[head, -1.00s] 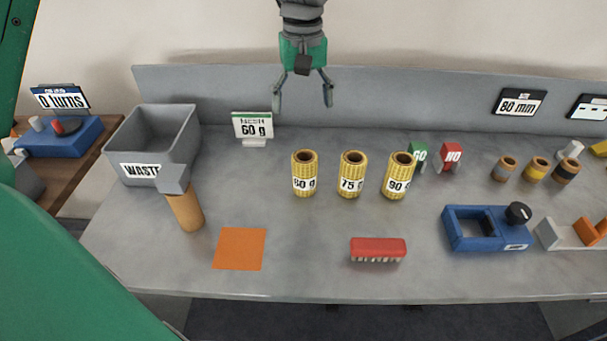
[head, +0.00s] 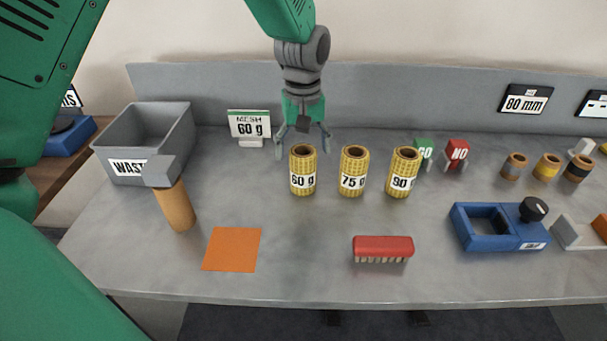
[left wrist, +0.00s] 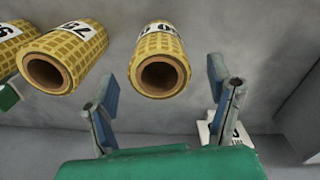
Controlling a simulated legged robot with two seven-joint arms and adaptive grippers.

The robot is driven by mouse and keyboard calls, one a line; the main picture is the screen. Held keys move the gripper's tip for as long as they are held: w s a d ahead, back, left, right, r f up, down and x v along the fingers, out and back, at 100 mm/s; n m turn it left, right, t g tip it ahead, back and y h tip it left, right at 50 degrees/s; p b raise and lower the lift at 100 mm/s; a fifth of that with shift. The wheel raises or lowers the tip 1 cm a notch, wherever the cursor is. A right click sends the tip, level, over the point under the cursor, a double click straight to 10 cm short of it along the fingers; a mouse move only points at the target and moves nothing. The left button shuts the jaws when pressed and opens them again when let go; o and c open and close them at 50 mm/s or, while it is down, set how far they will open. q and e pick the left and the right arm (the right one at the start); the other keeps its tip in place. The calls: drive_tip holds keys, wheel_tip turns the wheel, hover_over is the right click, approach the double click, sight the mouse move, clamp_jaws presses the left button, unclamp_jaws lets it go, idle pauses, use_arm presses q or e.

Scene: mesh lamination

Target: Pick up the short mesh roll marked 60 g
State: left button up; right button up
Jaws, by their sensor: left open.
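The short yellow mesh roll marked 60 g (head: 303,171) stands upright on the bench, leftmost of three rolls. The rolls marked 75 g (head: 353,172) and 90 g (head: 403,172) stand to its right. My left gripper (head: 302,150) is open and empty, just above and behind the 60 g roll. In the left wrist view, the open end of the 60 g roll (left wrist: 160,72) shows ahead of and between the spread fingers (left wrist: 165,108), and the 75 g roll (left wrist: 62,60) lies to the left. Contact is not visible. My right gripper is not in view.
A mesh 60 g sign (head: 249,125) stands behind left of the rolls. A blue fixture (head: 480,234) is at right.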

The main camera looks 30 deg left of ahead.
sight(304, 169)
use_arm(q)
drive_tip(key=shift+d+f, duration=0.2)
drive_tip(key=shift+f, duration=0.55)
drive_tip(key=f, duration=0.4)
drive_tip(key=shift+w+a+f+b, duration=0.1)
drive_tip(key=shift+a+f+b, duration=0.15)
drive_tip(key=shift+a+b, duration=0.15)
drive_tip(key=shift+d+r, duration=0.15)
drive_tip(key=shift+d, duration=0.15)
drive_tip(key=c, duration=1.4)
